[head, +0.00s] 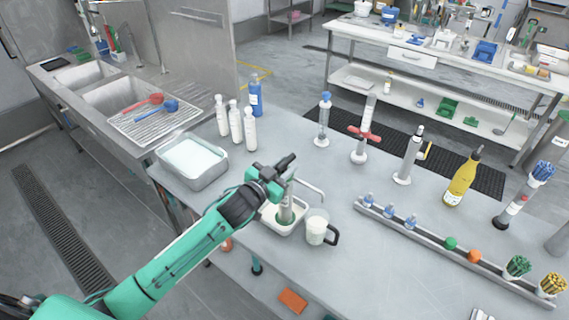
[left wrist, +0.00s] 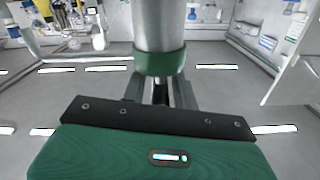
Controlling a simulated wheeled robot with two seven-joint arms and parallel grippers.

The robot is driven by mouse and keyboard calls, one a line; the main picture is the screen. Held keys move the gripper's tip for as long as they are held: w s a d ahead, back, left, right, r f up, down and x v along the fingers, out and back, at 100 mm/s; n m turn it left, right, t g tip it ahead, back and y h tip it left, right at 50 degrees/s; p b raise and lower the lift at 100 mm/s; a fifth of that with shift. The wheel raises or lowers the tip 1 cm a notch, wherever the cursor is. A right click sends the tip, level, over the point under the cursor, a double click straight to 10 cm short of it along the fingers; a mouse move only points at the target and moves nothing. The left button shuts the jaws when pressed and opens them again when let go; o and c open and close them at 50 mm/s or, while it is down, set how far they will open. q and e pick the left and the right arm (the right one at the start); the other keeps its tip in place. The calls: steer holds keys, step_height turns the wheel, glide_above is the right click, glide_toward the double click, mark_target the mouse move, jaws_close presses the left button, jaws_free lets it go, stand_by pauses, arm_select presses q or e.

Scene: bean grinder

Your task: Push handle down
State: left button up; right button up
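The grinder, a grey upright cylinder with green parts (head: 285,208), stands in a white tray on the steel table in the head view. A thin silver handle (head: 309,187) sticks out to the right near its top and bends down at its end. My left gripper (head: 284,164) is at the top of the grinder, beside the handle's inner end. In the left wrist view a grey cylinder with a green collar (left wrist: 160,62) is close in front of my green palm. Grey parts flank a dark gap below it; I cannot tell finger opening or contact. My right gripper is not in view.
A white cup with a dark handle (head: 316,230) stands right of the grinder. A metal tray of white material (head: 190,180) and several white bottles (head: 236,122) are to the left and behind. A long rack (head: 440,248) lies to the right.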

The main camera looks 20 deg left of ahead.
arm_select(q)
steer(key=shift+o, duration=0.8)
steer(key=shift+w, duration=0.1)
steer(key=shift+r, duration=0.1)
steer(key=shift+s, duration=0.25)
steer(key=b+v, duration=0.4)
steer(key=v, duration=0.9)
steer(key=shift+a, duration=0.15)
steer(key=shift+s, duration=0.15)
